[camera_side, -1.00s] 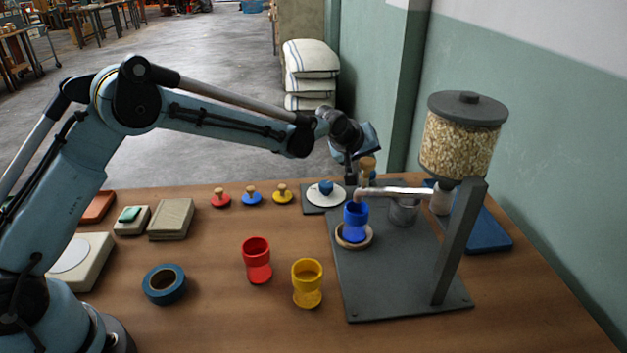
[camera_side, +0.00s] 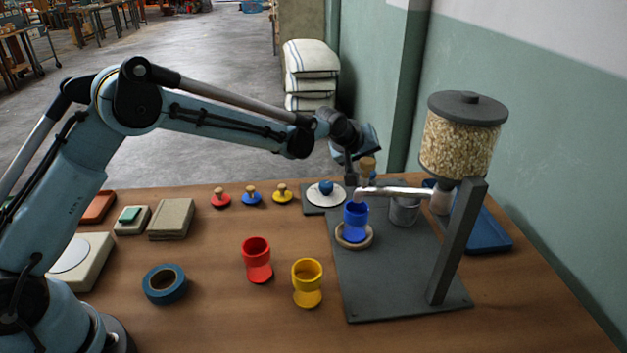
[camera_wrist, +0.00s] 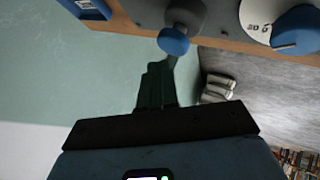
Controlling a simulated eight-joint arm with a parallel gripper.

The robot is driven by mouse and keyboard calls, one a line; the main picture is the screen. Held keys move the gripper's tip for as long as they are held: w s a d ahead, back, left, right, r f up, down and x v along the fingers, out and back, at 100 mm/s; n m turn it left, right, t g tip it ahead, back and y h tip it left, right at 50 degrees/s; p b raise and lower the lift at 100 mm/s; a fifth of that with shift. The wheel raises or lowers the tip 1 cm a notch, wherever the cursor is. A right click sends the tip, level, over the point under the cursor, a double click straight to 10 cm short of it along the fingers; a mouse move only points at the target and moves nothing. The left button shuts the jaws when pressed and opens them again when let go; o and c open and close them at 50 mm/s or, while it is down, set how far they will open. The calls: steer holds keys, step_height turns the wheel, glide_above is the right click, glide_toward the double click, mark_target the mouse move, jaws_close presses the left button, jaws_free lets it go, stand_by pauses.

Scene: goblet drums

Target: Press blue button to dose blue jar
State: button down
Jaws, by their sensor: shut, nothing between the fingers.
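The blue jar (camera_side: 355,222) stands upright on a round wooden ring on the grey base plate, below the end of the metal spout (camera_side: 395,192). My gripper (camera_side: 350,178) is shut and empty, low over the back of the plate. In the wrist view its dark fingers (camera_wrist: 168,62) point at a rounded blue cap (camera_wrist: 173,41) on a dark grey base, which looks like the blue button. The fingertips look very close to the cap; whether they touch, I cannot tell. The side view does not show this cap clearly. The inside of the jar is not clear.
A hopper of pale grain (camera_side: 460,145) stands at right. A white dial (camera_side: 318,197) with a blue knob lies left of my gripper. Red (camera_side: 257,262) and yellow (camera_side: 307,285) jars stand in front. Small knobbed red, blue and yellow pieces (camera_side: 251,198) lie at the back.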

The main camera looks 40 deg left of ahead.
steer(key=shift+f, duration=0.2)
steer(key=shift+f, duration=0.2)
steer(key=shift+f, duration=1)
stand_by(1.0)
steer(key=shift+r, duration=1.45)
steer(key=shift+r, duration=2.5)
